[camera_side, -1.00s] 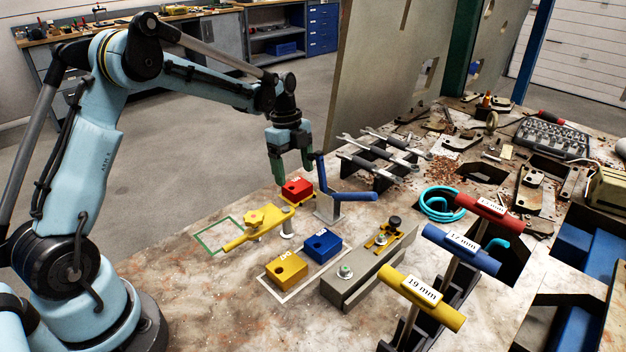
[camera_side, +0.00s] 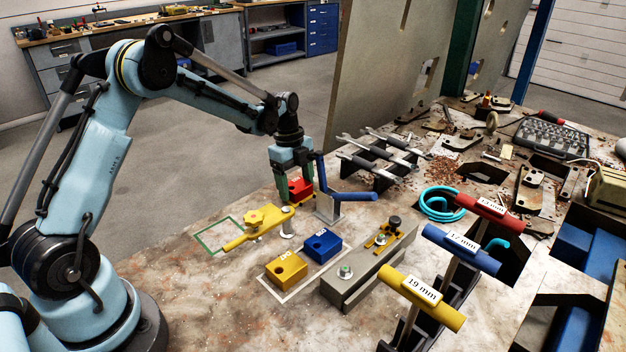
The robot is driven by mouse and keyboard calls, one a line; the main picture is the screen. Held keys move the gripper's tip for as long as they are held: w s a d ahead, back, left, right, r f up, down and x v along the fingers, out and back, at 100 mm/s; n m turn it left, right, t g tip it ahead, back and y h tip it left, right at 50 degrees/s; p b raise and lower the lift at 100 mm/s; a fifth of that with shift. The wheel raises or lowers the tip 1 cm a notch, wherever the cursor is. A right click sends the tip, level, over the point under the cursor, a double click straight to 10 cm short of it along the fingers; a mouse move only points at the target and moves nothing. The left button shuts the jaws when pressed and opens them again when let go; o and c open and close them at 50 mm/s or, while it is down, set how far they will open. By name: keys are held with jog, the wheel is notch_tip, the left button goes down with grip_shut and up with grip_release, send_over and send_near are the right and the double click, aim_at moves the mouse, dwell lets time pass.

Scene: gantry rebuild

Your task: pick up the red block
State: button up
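The red block (camera_side: 300,188) sits on the worktable behind the yellow clamp handle, with a white mark on its top. My gripper (camera_side: 298,185) is lowered around it, with one green finger on the left side of the block and the other on the right side. The fingers point down and stand apart with the block between them. I cannot tell whether they touch the block. The block appears to be at table level. Part of its top is hidden by my gripper.
A yellow clamp handle (camera_side: 245,232) lies just in front, and a blue-handled clamp (camera_side: 352,196) stands close on the right. A yellow block (camera_side: 286,269) and a blue block (camera_side: 322,245) sit in a white outline nearer. A green outlined square (camera_side: 208,239) at left is largely bare.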

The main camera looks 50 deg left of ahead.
aim_at(296, 184)
jog(key=c, duration=0.7)
jog(key=shift+r, duration=3.8)
